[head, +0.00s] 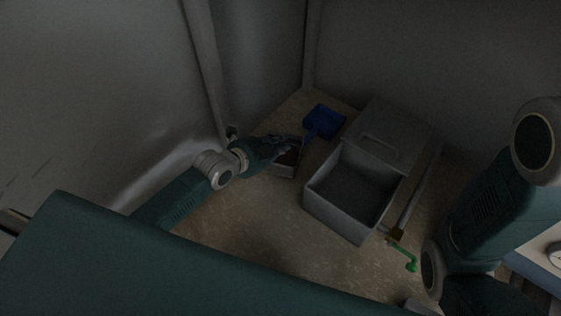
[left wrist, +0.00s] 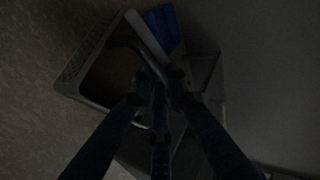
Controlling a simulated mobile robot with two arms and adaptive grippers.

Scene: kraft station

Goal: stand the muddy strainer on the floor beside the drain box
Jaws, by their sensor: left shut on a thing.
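The muddy strainer (head: 287,171) is a small grey basket with brown mud inside, just left of the drain box in the head view. In the left wrist view the strainer (left wrist: 72,82) shows a slotted side wall and brown inside. I cannot tell whether the strainer touches the floor. The drain box (head: 336,217) is a grey open box on the floor, its inside dark. My right gripper is not in view, only its arm.
A blue scoop (head: 323,122) lies behind the strainer. The grey lid (head: 400,132) with a handle is behind the drain box. A grey pipe (head: 418,188) and a green crank-like part (head: 411,264) are at its right. The brown floor (head: 250,225) is clear in front.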

